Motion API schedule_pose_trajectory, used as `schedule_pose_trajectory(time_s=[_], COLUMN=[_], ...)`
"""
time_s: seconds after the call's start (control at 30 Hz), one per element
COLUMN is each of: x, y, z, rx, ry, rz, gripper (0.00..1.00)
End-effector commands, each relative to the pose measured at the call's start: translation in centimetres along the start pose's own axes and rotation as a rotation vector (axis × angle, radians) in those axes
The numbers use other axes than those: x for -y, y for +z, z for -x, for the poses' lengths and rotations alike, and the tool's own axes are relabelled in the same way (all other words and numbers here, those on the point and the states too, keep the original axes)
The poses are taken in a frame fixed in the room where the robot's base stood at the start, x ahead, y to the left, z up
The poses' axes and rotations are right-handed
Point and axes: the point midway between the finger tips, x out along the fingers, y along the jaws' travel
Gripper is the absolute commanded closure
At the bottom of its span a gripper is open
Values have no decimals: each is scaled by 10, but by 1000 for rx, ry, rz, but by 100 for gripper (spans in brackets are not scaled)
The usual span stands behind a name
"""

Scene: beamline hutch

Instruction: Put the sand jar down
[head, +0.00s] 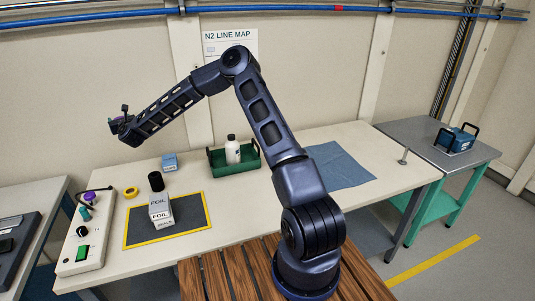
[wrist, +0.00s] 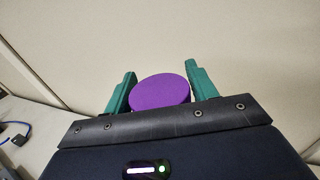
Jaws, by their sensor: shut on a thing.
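In the wrist view my gripper (wrist: 161,78) has its two green fingers on either side of a thing with a round purple top (wrist: 160,92), which I take to be the sand jar; its body is hidden below the top. In the head view my gripper (head: 117,122) is raised at the upper left, well above the bench, and a bit of purple (head: 118,119) shows at it. The gripper is shut on this thing. A wall fills the background of the wrist view.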

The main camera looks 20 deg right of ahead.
Motion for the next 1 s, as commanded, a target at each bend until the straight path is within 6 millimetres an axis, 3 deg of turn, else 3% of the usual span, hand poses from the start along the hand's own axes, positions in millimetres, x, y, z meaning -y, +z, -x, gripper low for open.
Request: schedule_pose_trajectory(time_s=[0.1,0.5,1.0], x=[46,184,330], y=[1,2,-15], z=[-1,14,54], rx=[1,1,0], ry=[-17,-60,-153], rz=[0,1,0], gripper=[76,76,76])
